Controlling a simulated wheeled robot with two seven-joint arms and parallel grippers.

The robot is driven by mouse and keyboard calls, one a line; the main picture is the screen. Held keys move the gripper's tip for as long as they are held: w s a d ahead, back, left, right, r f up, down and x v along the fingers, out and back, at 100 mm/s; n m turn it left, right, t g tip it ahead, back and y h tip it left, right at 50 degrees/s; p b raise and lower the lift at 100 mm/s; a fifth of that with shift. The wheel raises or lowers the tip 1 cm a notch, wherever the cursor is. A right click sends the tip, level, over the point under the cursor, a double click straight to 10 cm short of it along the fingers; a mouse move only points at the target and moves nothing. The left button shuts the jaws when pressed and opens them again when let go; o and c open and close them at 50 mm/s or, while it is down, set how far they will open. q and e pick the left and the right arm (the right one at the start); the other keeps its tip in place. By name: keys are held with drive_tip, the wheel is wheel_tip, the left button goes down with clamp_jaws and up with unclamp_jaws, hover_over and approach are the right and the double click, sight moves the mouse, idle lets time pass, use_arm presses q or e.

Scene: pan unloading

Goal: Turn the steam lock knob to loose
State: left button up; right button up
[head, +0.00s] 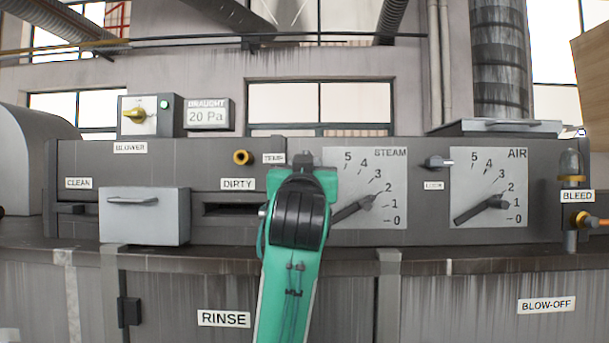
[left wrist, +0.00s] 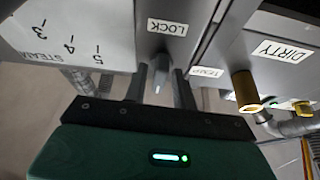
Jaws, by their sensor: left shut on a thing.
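The steam lock knob (left wrist: 158,80) is a small grey lever on the panel beside the LOCK label (left wrist: 167,27) in the left wrist view. My left gripper (left wrist: 160,86) is shut on it, one dark finger on each side. In the head view my green left arm reaches up to the panel left of the STEAM dial (head: 365,160) and hides the knob and most of the gripper. No loose marking can be read, so I cannot tell the knob's setting. My right gripper is in neither view.
The STEAM pointer (head: 352,209) stands close to my arm's right side. A similar lock knob (head: 438,162) sits left of the AIR dial (head: 490,165). A yellow-ringed TEMP fitting (head: 241,157) and a grey drawer box (head: 145,216) are to the left. The ledge runs below.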

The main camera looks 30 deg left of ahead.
use_arm(q)
drive_tip(key=shift+n, duration=0.5)
drive_tip(key=o, duration=0.7)
drive_tip(key=shift+d, duration=0.1)
drive_tip(key=b+v, duration=0.5)
drive_tip(key=v, duration=0.8)
drive_tip(key=shift+s+d+f, duration=0.1)
drive_tip(key=shift+s+d, duration=0.2)
